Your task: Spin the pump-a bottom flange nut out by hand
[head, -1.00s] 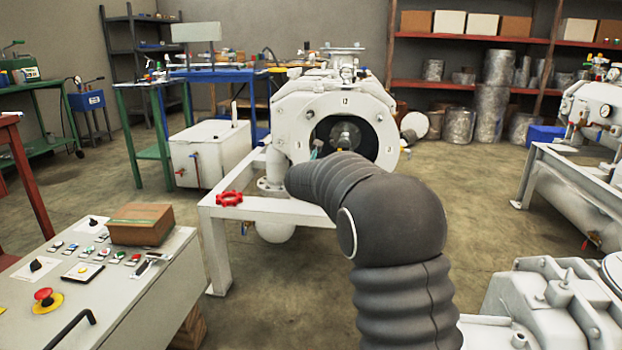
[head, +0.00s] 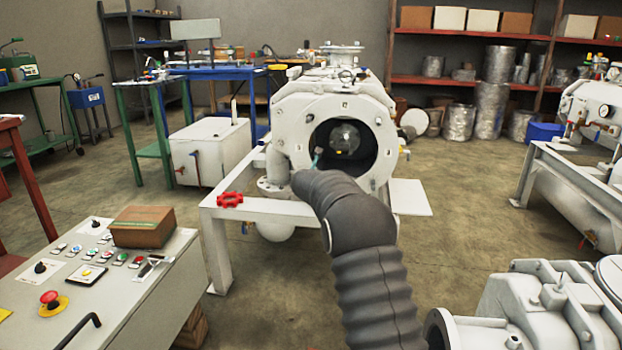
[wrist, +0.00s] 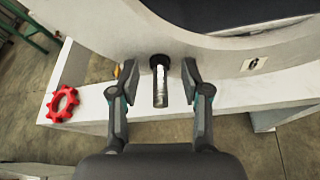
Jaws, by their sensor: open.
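The white pump (head: 287,105) stands on a white frame, its round front flange (head: 385,155) facing me around a dark opening. My gripper (wrist: 158,75) is open, one finger on each side of the stud with visible gaps.
A red handwheel (wrist: 63,104) sits left of my gripper; it also shows in the head view (head: 230,200). The white frame beam (wrist: 225,97) runs close behind the fingers. A control desk (head: 100,260) stands at the front left, other white machinery (head: 560,305) at the front right.

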